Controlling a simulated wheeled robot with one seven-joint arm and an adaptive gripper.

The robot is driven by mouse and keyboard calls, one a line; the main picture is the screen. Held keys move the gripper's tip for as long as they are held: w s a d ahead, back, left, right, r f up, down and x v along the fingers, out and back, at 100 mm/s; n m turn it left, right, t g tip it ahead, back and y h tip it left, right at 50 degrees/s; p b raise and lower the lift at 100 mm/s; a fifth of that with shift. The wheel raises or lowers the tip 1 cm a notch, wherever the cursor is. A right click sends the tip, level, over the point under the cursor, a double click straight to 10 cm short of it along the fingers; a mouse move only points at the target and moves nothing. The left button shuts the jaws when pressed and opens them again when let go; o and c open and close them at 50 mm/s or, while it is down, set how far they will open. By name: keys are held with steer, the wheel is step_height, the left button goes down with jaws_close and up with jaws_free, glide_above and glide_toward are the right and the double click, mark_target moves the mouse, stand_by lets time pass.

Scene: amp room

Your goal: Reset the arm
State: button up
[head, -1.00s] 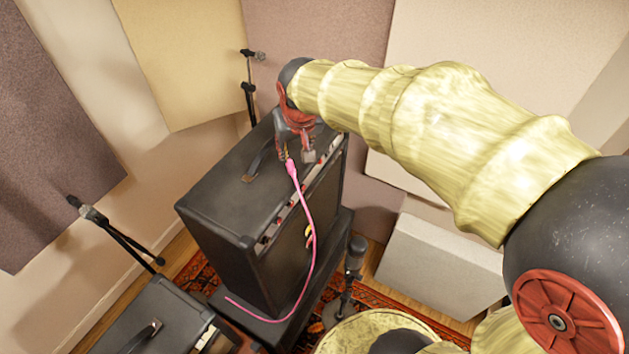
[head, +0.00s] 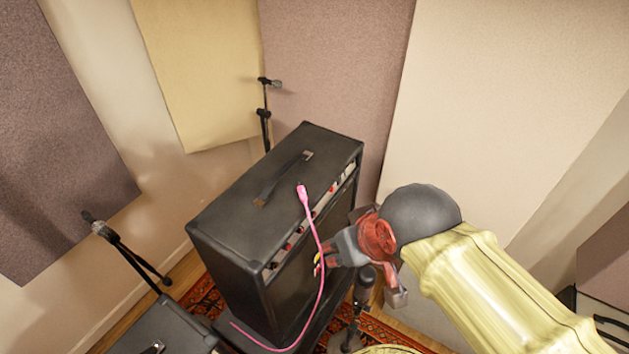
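My gripper (head: 362,284) is at the centre right of the head view, in front of the large black amplifier's control-panel side and to its right. Its fingers are spread apart with nothing visible between them. A pink cable (head: 321,262) has its plug end (head: 303,194) at the top front edge of the amplifier (head: 240,192). The cable hangs down past the front, and its other end trails to the lower left. I cannot tell whether the plug is seated in a socket. My arm enters from the lower right.
A microphone on a stand (head: 363,287) stands just below and behind my gripper. A second black amplifier (head: 165,330) is at the lower left, near a microphone stand (head: 130,250). Another stand (head: 265,115) is behind the large amplifier. Wall panels (head: 490,90) line the back.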

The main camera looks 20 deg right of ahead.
step_height(320, 180, down, 22)
steer(key=b, duration=2.2)
steer(key=shift+f, duration=0.15)
